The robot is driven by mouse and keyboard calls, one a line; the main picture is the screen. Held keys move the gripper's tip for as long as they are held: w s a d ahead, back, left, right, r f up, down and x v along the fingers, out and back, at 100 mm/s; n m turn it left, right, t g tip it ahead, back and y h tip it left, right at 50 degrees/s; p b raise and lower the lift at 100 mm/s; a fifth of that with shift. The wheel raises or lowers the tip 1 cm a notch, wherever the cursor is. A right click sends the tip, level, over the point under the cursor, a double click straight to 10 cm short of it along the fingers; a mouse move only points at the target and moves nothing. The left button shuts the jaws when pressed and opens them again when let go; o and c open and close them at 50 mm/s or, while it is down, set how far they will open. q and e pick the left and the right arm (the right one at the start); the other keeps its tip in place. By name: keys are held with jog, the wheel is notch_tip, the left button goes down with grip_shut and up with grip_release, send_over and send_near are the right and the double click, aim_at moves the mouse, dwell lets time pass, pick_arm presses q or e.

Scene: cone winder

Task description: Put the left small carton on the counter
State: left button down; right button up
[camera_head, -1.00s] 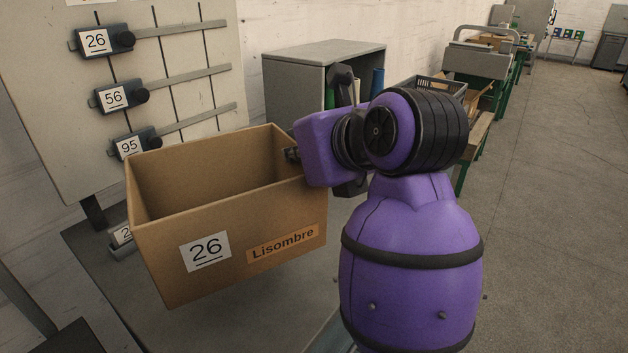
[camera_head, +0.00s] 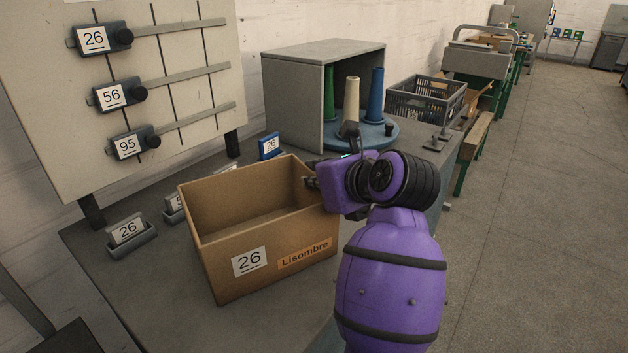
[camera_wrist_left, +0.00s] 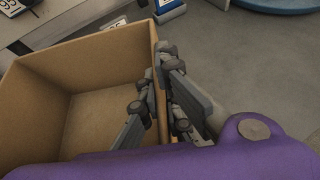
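The small carton (camera_head: 225,265) is an open, empty brown box with a "26" label and a "Lisombre" label on its front. It is upright, at or just above the grey counter (camera_head: 165,305); I cannot tell for sure whether its base touches. My left gripper (camera_head: 311,178) is at the carton's right wall. In the left wrist view, the left gripper (camera_wrist_left: 160,80) has one finger inside and one outside the carton (camera_wrist_left: 85,60), closed on the wall between them. My right gripper is not in view.
A board with numbered sliders (camera_head: 165,90) stands at the back left. Card holders, one marked 26 (camera_head: 132,240), sit left of the carton. A blue card holder (camera_head: 269,146), a grey shelf box (camera_head: 290,100), a blue turntable with cones (camera_head: 372,134) and a grey crate (camera_head: 425,100) are behind.

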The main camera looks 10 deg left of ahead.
pick_arm(q)
jog(key=shift+f, duration=0.2)
jog(key=c, duration=2)
grip_release()
jog(key=v, duration=1.2)
jog(key=shift+s+r, duration=0.1)
jog(key=shift+r, duration=0.1)
